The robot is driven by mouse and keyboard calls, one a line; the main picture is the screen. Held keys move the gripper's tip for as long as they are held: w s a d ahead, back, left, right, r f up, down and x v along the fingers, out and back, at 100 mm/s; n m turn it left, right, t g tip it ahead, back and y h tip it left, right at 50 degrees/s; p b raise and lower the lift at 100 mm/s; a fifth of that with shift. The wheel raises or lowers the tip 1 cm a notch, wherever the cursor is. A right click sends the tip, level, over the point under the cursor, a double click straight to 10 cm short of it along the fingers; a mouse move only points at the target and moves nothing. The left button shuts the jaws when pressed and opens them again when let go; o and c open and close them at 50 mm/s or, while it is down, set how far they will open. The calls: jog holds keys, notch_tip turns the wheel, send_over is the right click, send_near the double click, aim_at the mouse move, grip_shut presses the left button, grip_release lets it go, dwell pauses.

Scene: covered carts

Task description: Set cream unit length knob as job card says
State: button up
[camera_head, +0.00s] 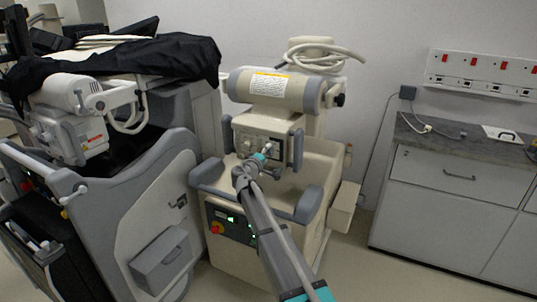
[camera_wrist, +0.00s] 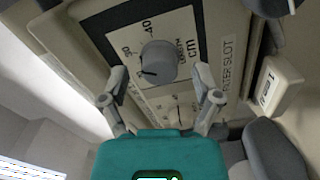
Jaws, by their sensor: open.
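The cream unit (camera_head: 250,240) stands mid-view in the head view, with a panel on its front. In the wrist view, the grey round length knob (camera_wrist: 158,62) sits on a white dial plate (camera_wrist: 125,35) marked LENGTH and cm, with 30 and 40 readable. A dark pointer line on the knob points toward the plate's left side, near a small mark I cannot read surely. My gripper (camera_wrist: 160,76) is open, its fingertips on either side of the knob, apparently not touching it. In the head view my gripper (camera_head: 266,161) is in front of the panel. I cannot identify the job card.
A cart (camera_head: 150,210) partly covered by a black cloth (camera_head: 170,55) stands close on the left. A grey cabinet (camera_head: 450,210) with a counter is on the right. A cream block (camera_wrist: 278,85) and lettering ending in SLOT lie right of the knob.

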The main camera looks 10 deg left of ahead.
jog(key=v, duration=1.1)
jog(key=shift+s, duration=0.2)
